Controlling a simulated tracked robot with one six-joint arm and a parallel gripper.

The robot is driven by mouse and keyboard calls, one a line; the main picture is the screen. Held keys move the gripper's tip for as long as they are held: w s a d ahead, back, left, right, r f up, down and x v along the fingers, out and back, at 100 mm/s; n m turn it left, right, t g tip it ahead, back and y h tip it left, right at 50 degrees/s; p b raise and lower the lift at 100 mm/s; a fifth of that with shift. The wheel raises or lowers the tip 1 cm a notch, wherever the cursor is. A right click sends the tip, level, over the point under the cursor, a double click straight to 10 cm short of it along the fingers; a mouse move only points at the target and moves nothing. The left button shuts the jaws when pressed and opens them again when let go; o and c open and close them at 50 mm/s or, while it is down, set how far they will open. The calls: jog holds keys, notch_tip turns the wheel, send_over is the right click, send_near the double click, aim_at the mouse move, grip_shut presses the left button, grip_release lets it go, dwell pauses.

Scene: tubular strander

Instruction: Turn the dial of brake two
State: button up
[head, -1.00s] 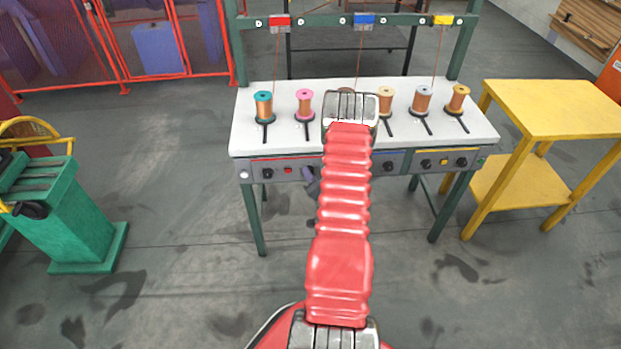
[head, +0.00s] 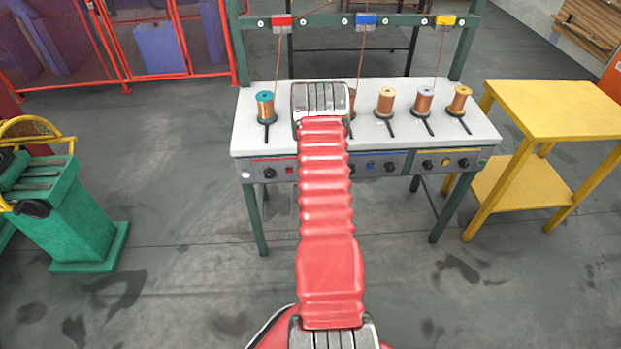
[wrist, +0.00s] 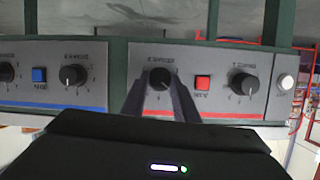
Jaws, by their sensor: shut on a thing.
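In the wrist view, my gripper (wrist: 160,90) has its two dark fingers on either side of a black dial (wrist: 160,77) on the grey control panel. It is shut on this dial, in the red-striped section. A red button (wrist: 202,83) separates it from another black dial (wrist: 242,82) nearer the panel's end. The small lettering above the dials is too blurred to read. In the head view, my red arm covers the gripped dial and my gripper. The end dial shows there (head: 269,173), left of the arm.
The panel fronts a white table (head: 252,133) with several spools and green legs. A blue-striped section with a blue button (wrist: 39,75) adjoins. A yellow table (head: 555,105) stands right, a green machine (head: 75,220) left. Bare floor lies between the green machine and the white table.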

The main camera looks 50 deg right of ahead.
jog(key=n+h, duration=0.1)
jog(key=n, duration=0.1)
jog(key=n+g, duration=0.1)
jog(key=shift+a+f+n+g+h, duration=0.1)
jog(key=shift+f+n+g+h, duration=0.1)
jog(key=shift+n+g+h, duration=0.15)
jog(key=shift+n, duration=0.25)
jog(key=o, duration=1.1)
jog(key=shift+w, duration=0.1)
jog(key=shift+c, duration=0.2)
jog(key=shift+r, duration=0.1)
jog(key=v, duration=1.3)
jog(key=shift+s+a, duration=0.2)
jog(key=shift+a, duration=0.15)
